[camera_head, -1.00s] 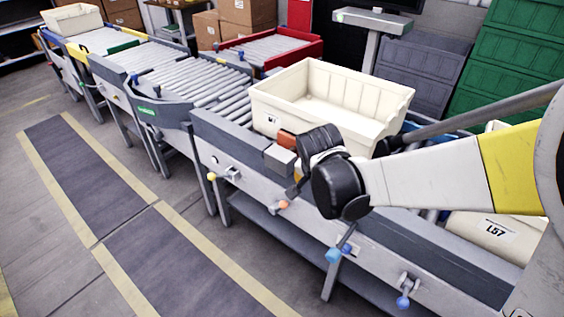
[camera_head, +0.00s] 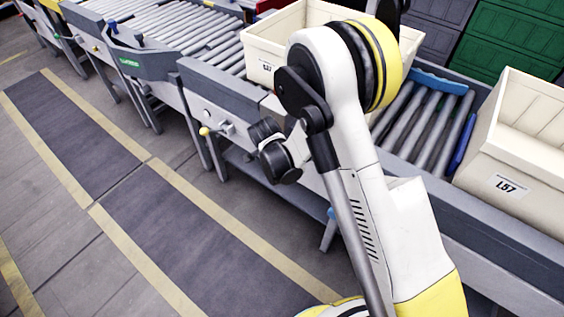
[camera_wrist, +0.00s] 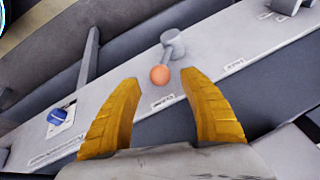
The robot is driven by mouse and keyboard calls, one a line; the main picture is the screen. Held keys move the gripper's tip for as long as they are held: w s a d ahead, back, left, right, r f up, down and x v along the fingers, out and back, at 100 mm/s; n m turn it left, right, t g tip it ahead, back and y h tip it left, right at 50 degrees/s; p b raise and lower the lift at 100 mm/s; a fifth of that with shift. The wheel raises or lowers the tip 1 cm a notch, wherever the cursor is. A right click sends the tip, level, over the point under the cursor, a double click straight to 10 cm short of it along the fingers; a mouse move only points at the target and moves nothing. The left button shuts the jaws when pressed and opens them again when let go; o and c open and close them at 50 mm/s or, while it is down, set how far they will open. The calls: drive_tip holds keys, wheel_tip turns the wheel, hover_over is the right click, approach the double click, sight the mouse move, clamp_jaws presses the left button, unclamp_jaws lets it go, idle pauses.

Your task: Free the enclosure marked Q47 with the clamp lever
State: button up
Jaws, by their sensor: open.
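In the wrist view, a lever with an orange ball knob (camera_wrist: 160,75) and a grey pivot (camera_wrist: 173,43) sits on the light grey conveyor rail. My gripper (camera_wrist: 159,79) is open, one yellow finger on each side of the knob's near side; contact cannot be told. Small labels (camera_wrist: 162,101) under the lever are unreadable. In the head view, my arm hides this lever and my fingers. A cream bin (camera_head: 275,42) stands on the conveyor, partly behind my arm, its label too small to read surely. Another cream bin (camera_head: 530,125) at right reads L57. I see no readable Q47.
A blue knob (camera_wrist: 57,117) is on the rail at left in the wrist view. Another lever fitting (camera_wrist: 288,6) is at upper right. In the head view, a yellow-knobbed lever (camera_head: 205,131) sits on the rail left of my wrist. The floor mat (camera_head: 190,240) is clear.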

drive_tip(key=shift+b+x, duration=0.5)
drive_tip(key=shift+x, duration=1.3)
clamp_jaws()
